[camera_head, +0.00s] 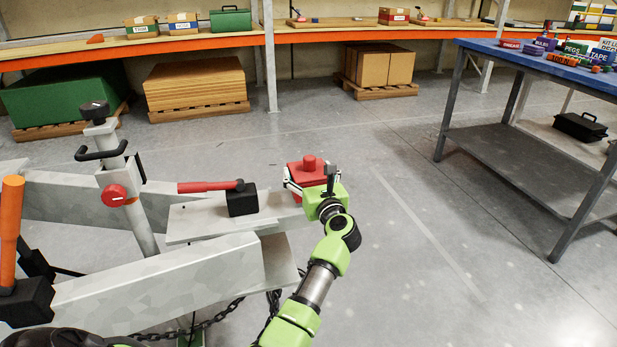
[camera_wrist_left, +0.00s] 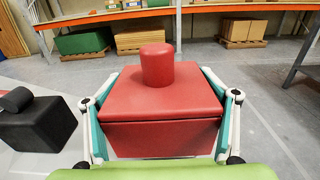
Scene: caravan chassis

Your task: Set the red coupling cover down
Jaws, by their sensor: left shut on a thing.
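The red coupling cover (camera_head: 307,174) is a boxy red block with a round knob on top. It is between the fingers of my left gripper (camera_head: 310,182), at the end of the grey drawbar (camera_head: 200,220). In the left wrist view the cover (camera_wrist_left: 160,105) fills the middle, upright, with white and teal fingers closed against both sides. My left gripper also shows there (camera_wrist_left: 162,120). The underside of the cover is hidden, so I cannot tell whether it rests on the drawbar. My right gripper is not in view.
A red lever (camera_head: 208,187) on a black block (camera_head: 242,200) lies on the drawbar left of the cover. The jockey wheel post (camera_head: 135,215) stands further left. A blue-topped table (camera_head: 530,62) is at the right. The floor (camera_head: 420,230) between is clear.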

